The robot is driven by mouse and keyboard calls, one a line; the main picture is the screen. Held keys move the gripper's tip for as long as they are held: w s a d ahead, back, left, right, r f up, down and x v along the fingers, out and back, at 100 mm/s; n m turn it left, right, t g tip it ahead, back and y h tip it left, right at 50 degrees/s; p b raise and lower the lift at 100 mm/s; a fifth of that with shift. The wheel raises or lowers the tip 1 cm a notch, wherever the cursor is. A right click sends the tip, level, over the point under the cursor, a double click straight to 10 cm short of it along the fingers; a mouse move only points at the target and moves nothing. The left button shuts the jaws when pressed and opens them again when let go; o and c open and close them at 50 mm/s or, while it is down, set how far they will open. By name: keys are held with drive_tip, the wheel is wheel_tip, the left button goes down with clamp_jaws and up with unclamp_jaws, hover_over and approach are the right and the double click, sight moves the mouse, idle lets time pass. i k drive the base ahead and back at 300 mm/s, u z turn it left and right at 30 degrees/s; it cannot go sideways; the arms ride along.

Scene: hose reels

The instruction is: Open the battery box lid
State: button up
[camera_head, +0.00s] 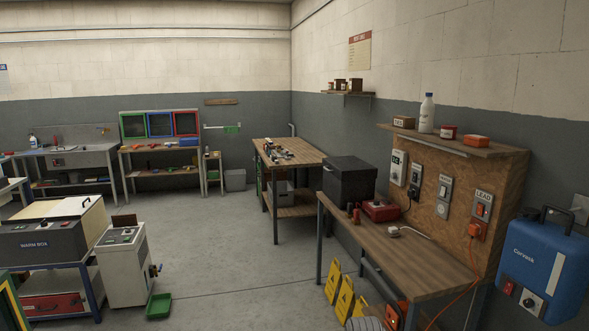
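No box in view carries a readable battery label, so I cannot tell for certain which one is the battery box. A black box (348,183) stands at the far end of the right wooden bench, and its top looks closed. A smaller red box (380,211) sits just in front of it on the same bench, also looking closed. A white box labelled WARM BOX (36,243) with a dark front stands at the left. My gripper is not in view.
The right bench (405,254) carries a white plug and an orange cord. Yellow folded signs (345,298) stand under its edge. A blue Corvask unit (545,262) hangs at far right. The middle floor is clear.

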sight(352, 168)
drive_tip(key=u, duration=0.3)
drive_tip(key=i, duration=1.55)
drive_tip(key=z, duration=0.35)
drive_tip(key=i, duration=1.2)
drive_tip(key=z, duration=0.7)
